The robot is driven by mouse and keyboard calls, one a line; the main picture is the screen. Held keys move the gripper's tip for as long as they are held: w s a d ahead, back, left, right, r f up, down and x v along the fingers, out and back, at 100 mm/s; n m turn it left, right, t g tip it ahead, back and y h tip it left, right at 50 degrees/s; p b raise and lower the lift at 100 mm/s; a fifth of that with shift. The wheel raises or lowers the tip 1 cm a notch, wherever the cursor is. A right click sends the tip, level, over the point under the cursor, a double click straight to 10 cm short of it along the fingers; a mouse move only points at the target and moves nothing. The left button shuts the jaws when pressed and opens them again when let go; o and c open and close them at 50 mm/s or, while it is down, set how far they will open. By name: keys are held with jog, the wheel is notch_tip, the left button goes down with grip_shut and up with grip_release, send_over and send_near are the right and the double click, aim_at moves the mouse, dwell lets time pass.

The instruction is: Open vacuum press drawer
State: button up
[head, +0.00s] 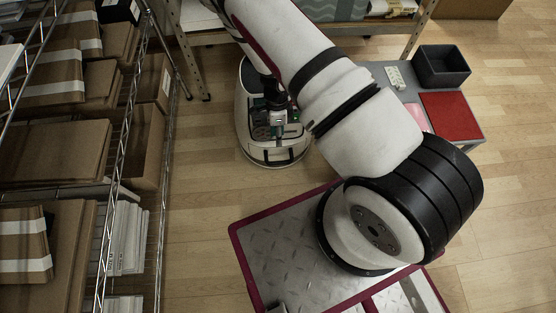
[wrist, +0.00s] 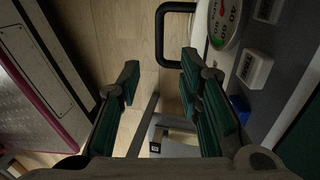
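The vacuum press (head: 248,138) is a white rounded machine in the upper middle of the head view. Its black drawer handle (head: 280,163) is at the front lower edge. In the wrist view the press (wrist: 262,95) fills the right side, with a dial and light buttons. The black loop handle (wrist: 160,40) shows at the top, beyond the fingertips. My gripper (wrist: 160,72) is open and empty, its green-padded fingers wide apart. In the head view my gripper (head: 277,118) appears over the press, partly behind my arm. I see no contact with the handle.
A shelf rack with cardboard boxes (head: 55,150) stands at the left. A grey table (head: 405,75) at the right holds a black bin (head: 441,66) and a red mat (head: 450,115). Wooden floor (head: 195,200) is free between rack and press. My arm covers much of the centre.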

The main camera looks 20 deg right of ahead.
jog(key=b+x, duration=0.5)
jog(key=x, duration=0.8)
jog(key=shift+s+f, duration=0.1)
jog(key=shift+f, duration=0.25)
grip_shut()
